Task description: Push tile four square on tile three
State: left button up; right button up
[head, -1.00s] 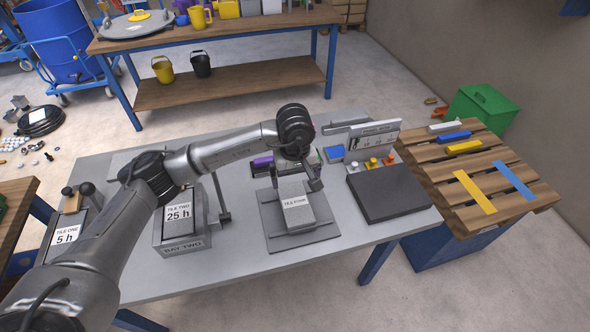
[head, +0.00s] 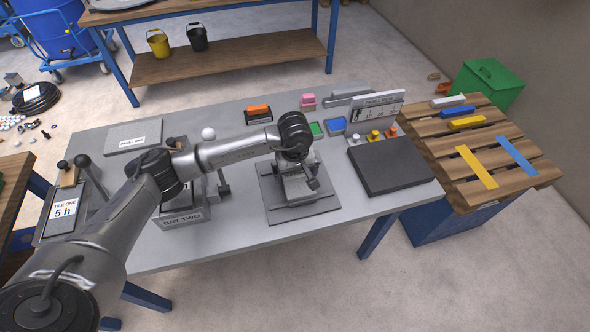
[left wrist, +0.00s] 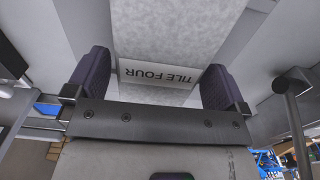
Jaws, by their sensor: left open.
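Tile four (left wrist: 160,78) shows in the left wrist view as a pale grey block with its name label upside down. It lies between the two dark finger pads of my left gripper (left wrist: 155,68), which is open, with a finger on either side. I cannot tell whether the pads touch it. In the head view my left gripper (head: 300,186) is over the stack on the grey base plate (head: 272,207) and hides most of it. Tile three cannot be told apart under it. My right gripper is not in view.
Bay two (head: 185,219) stands left of the base plate, and the tile one holder (head: 65,210) is at the far left. A dark flat pad (head: 392,178) and a panel with coloured knobs (head: 375,110) are at the right. The table front is clear.

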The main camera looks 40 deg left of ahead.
aim_at(295, 174)
pick_arm(q)
jog(key=shift+c, duration=0.4)
jog(key=shift+c, duration=0.6)
jog(key=c, duration=0.8)
jog(key=o, duration=1)
notch_tip(295, 174, up, 14)
jog(key=p, duration=0.2)
